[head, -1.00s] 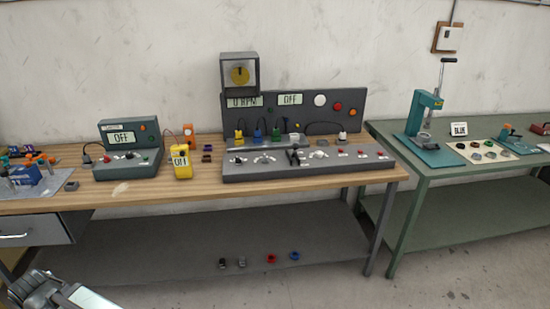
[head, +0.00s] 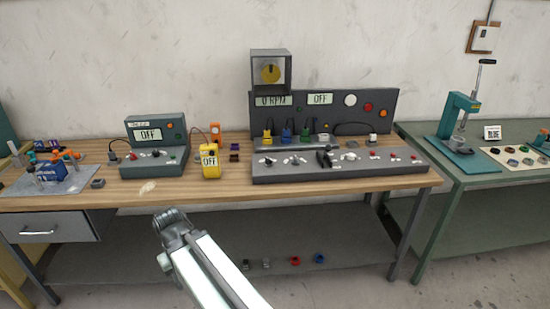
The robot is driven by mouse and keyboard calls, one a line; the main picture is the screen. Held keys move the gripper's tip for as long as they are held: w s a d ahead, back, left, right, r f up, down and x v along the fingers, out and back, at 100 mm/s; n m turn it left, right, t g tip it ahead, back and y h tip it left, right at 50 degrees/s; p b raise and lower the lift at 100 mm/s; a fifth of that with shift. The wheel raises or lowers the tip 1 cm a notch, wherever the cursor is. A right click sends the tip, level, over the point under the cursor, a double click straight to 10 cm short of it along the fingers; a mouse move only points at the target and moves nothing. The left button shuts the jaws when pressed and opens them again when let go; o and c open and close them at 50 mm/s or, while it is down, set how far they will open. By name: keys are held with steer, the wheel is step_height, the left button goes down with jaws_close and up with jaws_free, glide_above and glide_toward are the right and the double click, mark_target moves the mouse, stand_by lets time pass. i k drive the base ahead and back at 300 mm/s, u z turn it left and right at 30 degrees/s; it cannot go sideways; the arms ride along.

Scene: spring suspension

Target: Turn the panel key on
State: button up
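The grey control panel (head: 345,110) stands on the wooden bench, with a sloped console (head: 340,166) in front. Its displays read "0 RPM" and "OFF". The console carries a row of small knobs and switches, including a black lever-like control (head: 324,158). Which one is the key is too small to tell. A smaller grey box (head: 155,145) to the left also shows "OFF" and has small controls. My gripper (head: 170,218) is at the end of my arm, low in front of the bench and left of the console. Its fingers are not clear, and nothing shows in it.
A yellow meter (head: 210,161) reading "OFF" stands between the two boxes. A blue vise-like fixture (head: 52,170) is at the left. A green bench (head: 461,166) with a press (head: 461,125) stands right. Small coloured parts lie on the lower shelf.

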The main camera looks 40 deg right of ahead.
mark_target(268, 163)
steer(key=z, duration=0.05)
steer(key=i, duration=0.95)
steer(key=u, duration=0.1)
